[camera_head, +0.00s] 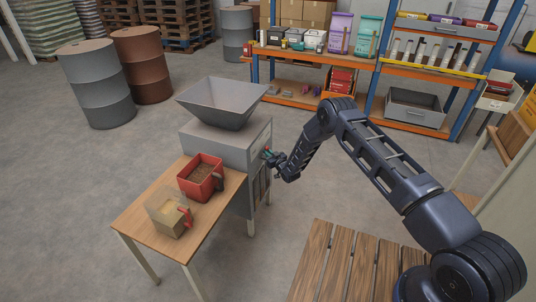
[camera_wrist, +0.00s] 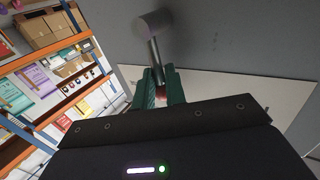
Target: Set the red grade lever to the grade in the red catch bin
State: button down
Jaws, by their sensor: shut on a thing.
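The sack filler (camera_head: 215,145) is a grey cabinet with a hopper (camera_head: 222,102) on top. The red catch bin (camera_head: 198,190) stands on the wooden table in front of it, with brown grainy material inside. My gripper (camera_head: 267,154) is at the filler's right side. In the wrist view its green fingers (camera_wrist: 160,88) are shut on the red end of the grade lever, whose metal rod (camera_wrist: 155,55) runs up to a grey round pivot (camera_wrist: 153,22). The fingers hide most of the red end. I cannot read any grade marks on the pale plate (camera_wrist: 215,88) behind the lever.
A pale tan bin (camera_head: 165,218) with a red handle stands beside the red bin on the table (camera_head: 140,225). Drums (camera_head: 98,85) stand at the back left. Loaded shelves (camera_head: 310,58) line the back. A slatted wooden platform (camera_head: 340,262) lies at the front.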

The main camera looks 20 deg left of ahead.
jog(key=w+m, duration=0.1)
jog(key=w+m+g+h, duration=0.1)
jog(key=shift+r+m, duration=0.2)
jog(key=shift+m, duration=0.1)
jog(key=shift+w+f+m+g+h, duration=0.25)
jog(key=shift+w+m+g+h, duration=0.45)
jog(key=shift+w+m+g, duration=0.5)
jog(key=shift+m, duration=0.3)
jog(key=c, duration=1.5)
grip_release()
jog(key=shift+s, duration=0.1)
jog(key=shift+o, duration=0.2)
jog(key=shift+s+f, duration=0.1)
jog(key=v, duration=1)
jog(key=shift+d+r, duration=0.2)
jog(key=shift+d, duration=0.15)
jog(key=shift+r, duration=0.1)
